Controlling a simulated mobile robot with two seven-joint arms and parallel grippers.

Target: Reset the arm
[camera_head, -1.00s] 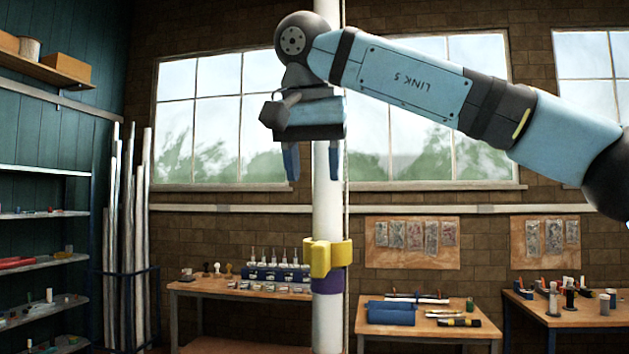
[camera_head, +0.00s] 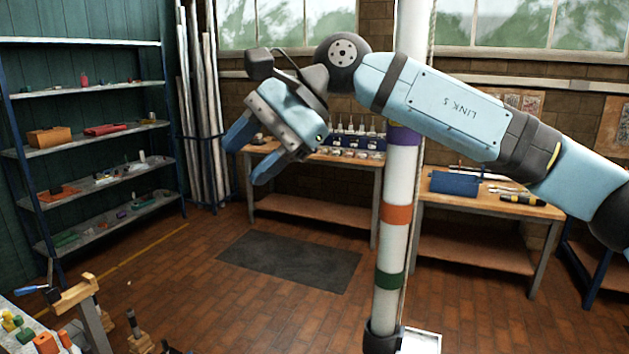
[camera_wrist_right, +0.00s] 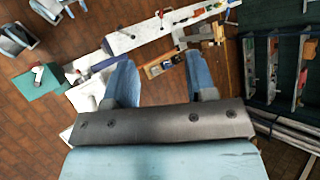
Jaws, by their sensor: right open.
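My right gripper (camera_head: 245,160) is open and empty in the head view. Its two blue fingers point down and to the left, well left of the mast. In the right wrist view the fingers (camera_wrist_right: 158,60) stand apart with nothing between them. My right arm comes in from the right and passes in front of the white mast (camera_head: 397,180), which bears purple, orange and green bands. The yellow flange is hidden or out of view, apparently behind the arm. My left gripper is not in view.
Shelves (camera_head: 95,150) stand at the left beside pale upright poles (camera_head: 200,90). A workbench (camera_head: 310,205) is behind the gripper, and another (camera_head: 480,200) is right of the mast. A dark mat (camera_head: 290,262) lies on the open brick floor. A cluttered table corner (camera_head: 20,335) shows at the lower left.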

